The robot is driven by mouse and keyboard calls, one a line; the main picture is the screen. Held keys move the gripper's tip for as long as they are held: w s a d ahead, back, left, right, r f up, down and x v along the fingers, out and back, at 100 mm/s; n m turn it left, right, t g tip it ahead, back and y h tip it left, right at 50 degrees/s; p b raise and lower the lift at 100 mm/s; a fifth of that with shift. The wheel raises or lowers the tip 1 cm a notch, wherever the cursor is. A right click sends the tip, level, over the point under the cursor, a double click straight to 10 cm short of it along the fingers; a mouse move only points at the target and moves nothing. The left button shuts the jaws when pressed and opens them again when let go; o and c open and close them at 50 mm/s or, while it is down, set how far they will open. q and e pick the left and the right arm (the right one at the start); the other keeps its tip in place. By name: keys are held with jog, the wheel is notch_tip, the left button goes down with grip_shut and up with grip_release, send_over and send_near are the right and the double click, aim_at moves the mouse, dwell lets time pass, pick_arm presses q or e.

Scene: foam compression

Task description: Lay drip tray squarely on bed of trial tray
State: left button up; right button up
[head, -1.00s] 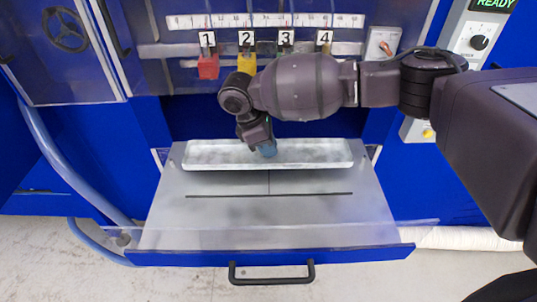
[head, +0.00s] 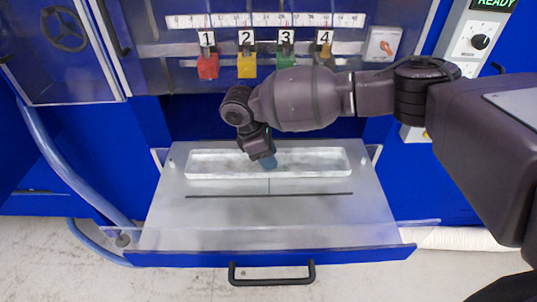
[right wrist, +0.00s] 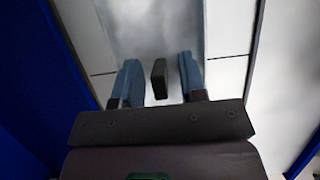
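The drip tray (head: 318,163) is a long, shallow, pale tray lying crosswise over the back part of the bed. It appears to rest on the grey bed (head: 225,213) of the pulled-out trial tray, roughly parallel to the bed's dark slot. My right gripper (head: 268,163) points down at the drip tray's middle. In the right wrist view its blue fingers (right wrist: 160,80) stand open either side of a black upright tab (right wrist: 159,78), with a gap on both sides. The drip tray also shows there as a pale strip (right wrist: 155,25). My left gripper is not in view.
The trial tray has clear side walls and a black front handle (head: 272,280). Numbered tags and coloured blocks, including a red one (head: 208,67), hang on the panel behind. A control box (head: 478,42) stands at the right. The bed's front half is clear.

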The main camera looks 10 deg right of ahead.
jog(key=shift+r, duration=0.15)
jog(key=s+v, duration=0.1)
jog(key=v, duration=1.1)
jog(key=shift+w+p, duration=0.3)
jog(key=shift+w, duration=0.15)
